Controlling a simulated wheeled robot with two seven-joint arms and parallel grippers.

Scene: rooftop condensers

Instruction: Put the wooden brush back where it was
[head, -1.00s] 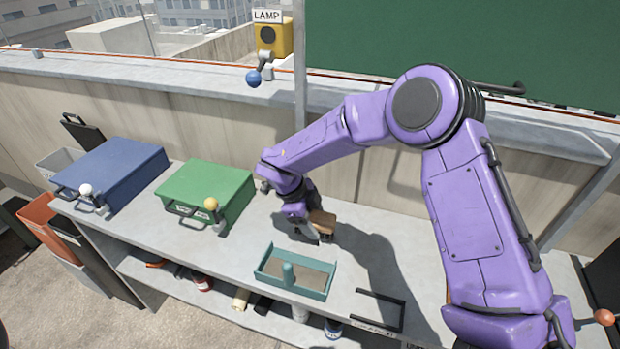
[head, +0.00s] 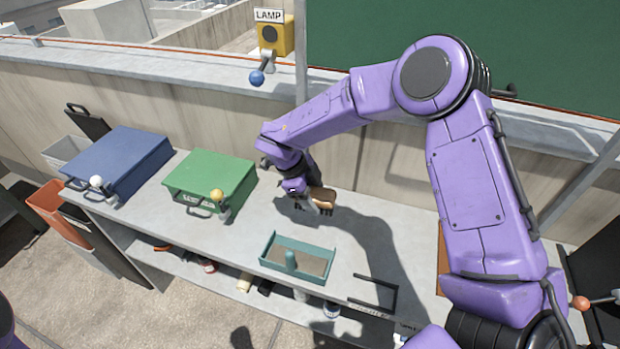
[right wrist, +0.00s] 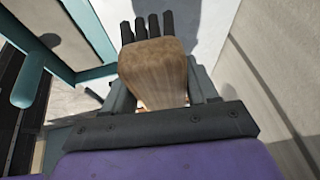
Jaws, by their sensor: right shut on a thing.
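The wooden brush (head: 322,196) is a brown block with dark bristles. My right gripper (head: 312,203) is shut on it, over the bench behind the teal tray. In the right wrist view the brush (right wrist: 153,68) fills the space between the fingers, with its dark bristles pointing to the top of the picture. I cannot tell whether the bristles touch the bench. The teal tray (head: 266,247) has a grey-brown floor and an upright teal knob. Its edge also shows at the left of the right wrist view (right wrist: 88,35). My left gripper is out of view.
A green case (head: 215,178) and a blue case (head: 120,155) stand on the bench (head: 190,232) to the left. A black bracket (head: 378,306) is at the front right. A yellow lamp box (head: 272,35) sits above the wall. The bench between the green case and the tray is clear.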

